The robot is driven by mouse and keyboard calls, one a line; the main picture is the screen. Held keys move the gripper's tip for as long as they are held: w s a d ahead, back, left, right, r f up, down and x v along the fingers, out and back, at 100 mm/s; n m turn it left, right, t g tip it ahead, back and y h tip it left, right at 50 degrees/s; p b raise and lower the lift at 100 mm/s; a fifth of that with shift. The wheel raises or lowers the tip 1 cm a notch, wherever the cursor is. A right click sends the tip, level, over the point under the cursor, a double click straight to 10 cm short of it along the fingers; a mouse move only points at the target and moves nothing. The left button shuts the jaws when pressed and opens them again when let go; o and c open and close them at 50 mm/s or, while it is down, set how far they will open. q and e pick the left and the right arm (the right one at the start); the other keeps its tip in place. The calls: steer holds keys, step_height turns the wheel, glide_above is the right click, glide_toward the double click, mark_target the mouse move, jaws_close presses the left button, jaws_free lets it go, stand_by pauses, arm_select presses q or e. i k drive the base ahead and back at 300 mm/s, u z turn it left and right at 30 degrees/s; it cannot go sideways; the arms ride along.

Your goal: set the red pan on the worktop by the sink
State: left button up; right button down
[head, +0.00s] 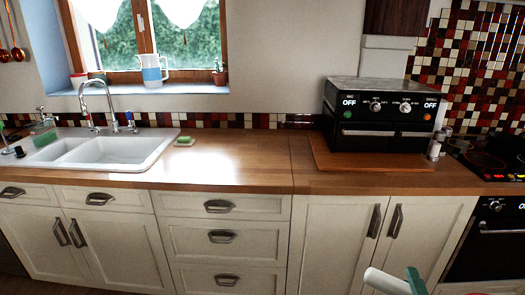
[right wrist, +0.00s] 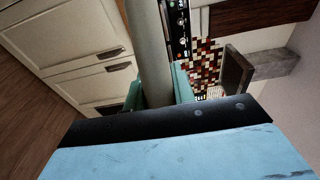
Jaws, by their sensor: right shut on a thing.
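My right gripper (head: 415,281) shows only in part at the bottom right of the head view, in front of the cabinets. In the right wrist view its teal fingers (right wrist: 158,92) are shut on a pale grey bar, which looks like the handle of the red pan (right wrist: 149,45). The pale bar also shows in the head view (head: 386,283); the pan's body is not clearly visible. The white sink (head: 155,150) is set in the wooden worktop (head: 235,165) at left. The worktop right of the sink is mostly bare. My left gripper is not in view.
A green sponge (head: 183,140) lies just right of the sink. A black oven (head: 385,115) stands on a wooden board (head: 330,155) at right, with shakers (head: 436,148) beside it. A black hob (head: 490,160) is at far right. Between sponge and oven the worktop is free.

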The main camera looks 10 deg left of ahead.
mark_target(188, 159)
steer(key=u, duration=0.2)
steer(key=k, duration=0.6)
steer(key=u, duration=0.7)
steer(key=i, duration=0.5)
